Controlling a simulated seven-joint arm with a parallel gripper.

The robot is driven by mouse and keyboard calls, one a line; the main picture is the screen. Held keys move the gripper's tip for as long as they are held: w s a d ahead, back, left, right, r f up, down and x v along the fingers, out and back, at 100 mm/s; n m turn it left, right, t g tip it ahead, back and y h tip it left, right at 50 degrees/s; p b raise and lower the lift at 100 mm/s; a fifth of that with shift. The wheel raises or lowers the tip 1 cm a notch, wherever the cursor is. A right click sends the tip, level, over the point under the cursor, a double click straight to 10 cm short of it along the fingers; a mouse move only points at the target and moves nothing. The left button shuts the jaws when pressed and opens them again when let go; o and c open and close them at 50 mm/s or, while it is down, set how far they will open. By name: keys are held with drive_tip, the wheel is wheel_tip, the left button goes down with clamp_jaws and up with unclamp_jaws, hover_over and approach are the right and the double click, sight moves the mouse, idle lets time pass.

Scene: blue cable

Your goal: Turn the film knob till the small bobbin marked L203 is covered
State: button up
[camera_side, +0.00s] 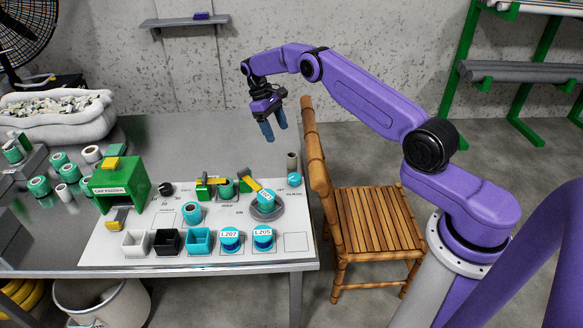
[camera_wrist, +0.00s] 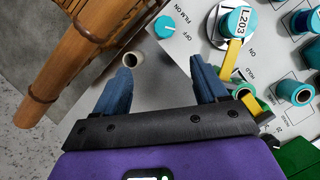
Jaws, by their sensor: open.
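The film knob (camera_side: 294,179) is a small turquoise dial at the panel's right back corner. In the wrist view the knob (camera_wrist: 164,27) sits beside the printed words FILM ON and OFF; I cannot tell exactly where its pointer aims. The turquoise bobbin (camera_side: 266,198) lies on a round grey turntable (camera_side: 267,212). Its L203 label is readable in the wrist view (camera_wrist: 236,22), with no film seen over it. My gripper (camera_side: 276,133) is open and empty, high above the table's back right, apart from the knob. Its two blue fingers show in the wrist view (camera_wrist: 160,68).
A bamboo chair (camera_side: 372,215) stands against the table's right side, its backrest close to my gripper. A brown tube (camera_side: 292,161) stands behind the knob. A yellow arm (camera_side: 249,184) reaches toward the turntable. Bobbins L207 (camera_side: 230,239) and L205 (camera_side: 263,239) stand at the panel's front.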

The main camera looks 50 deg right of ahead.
drive_tip(key=s+a+n+t+h, duration=0.25)
drive_tip(key=a+n, duration=0.25)
drive_tip(key=n, duration=0.6)
approach(294, 176)
drive_tip(key=shift+g+h, duration=0.25)
drive_tip(key=x, duration=0.8)
drive_tip(key=shift+w+f, duration=0.1)
drive_tip(key=shift+f, duration=0.35)
drive_tip(key=c, duration=1.1)
